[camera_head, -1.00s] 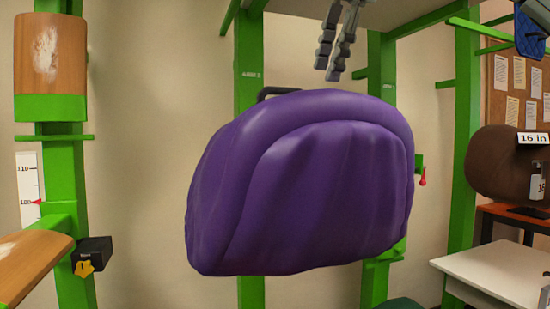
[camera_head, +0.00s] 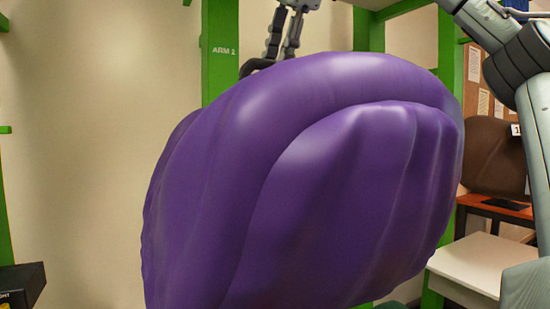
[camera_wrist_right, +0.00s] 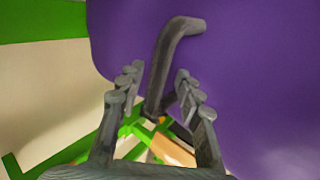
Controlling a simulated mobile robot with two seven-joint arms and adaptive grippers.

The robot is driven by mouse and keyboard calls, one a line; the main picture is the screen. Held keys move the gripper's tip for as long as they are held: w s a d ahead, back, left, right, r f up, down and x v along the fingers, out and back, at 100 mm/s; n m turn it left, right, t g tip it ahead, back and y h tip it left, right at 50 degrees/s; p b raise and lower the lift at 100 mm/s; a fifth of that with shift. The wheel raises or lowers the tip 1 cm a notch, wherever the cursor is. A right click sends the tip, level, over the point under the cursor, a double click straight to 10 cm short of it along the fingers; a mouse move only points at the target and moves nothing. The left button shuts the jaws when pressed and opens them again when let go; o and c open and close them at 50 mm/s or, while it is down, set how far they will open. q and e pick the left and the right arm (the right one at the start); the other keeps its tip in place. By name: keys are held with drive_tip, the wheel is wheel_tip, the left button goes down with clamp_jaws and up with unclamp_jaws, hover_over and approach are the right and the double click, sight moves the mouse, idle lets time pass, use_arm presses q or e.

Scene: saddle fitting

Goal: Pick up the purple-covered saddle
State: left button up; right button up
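The purple-covered saddle (camera_head: 300,190) fills the middle of the head view, its lower edge partly out of frame. A dark bent handle (camera_head: 256,67) shows at its top left edge. My right gripper (camera_head: 279,52) is at that handle, fingers pointing down. In the right wrist view, the handle (camera_wrist_right: 178,30) runs between the two spread fingers of the right gripper (camera_wrist_right: 158,75), with the purple cover (camera_wrist_right: 255,60) behind and to the right. The fingers stand on either side of the handle and do not visibly squeeze it. My left gripper is out of view.
A green post (camera_head: 220,50) marked ARM 2 stands behind the saddle. A black box (camera_head: 22,285) is at the lower left. A brown saddle (camera_head: 492,160) and a white table (camera_head: 470,265) are at the right. The left wall area is clear.

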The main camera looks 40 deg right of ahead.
drive_tip(key=x, duration=0.4)
drive_tip(key=shift+w+d+f, duration=0.15)
drive_tip(key=shift+w+f, duration=0.05)
drive_tip(key=shift+w, duration=0.1)
drive_tip(key=c, duration=0.4)
clamp_jaws()
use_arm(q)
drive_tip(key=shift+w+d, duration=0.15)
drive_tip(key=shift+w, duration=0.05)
use_arm(e)
drive_tip(key=shift+r, duration=0.15)
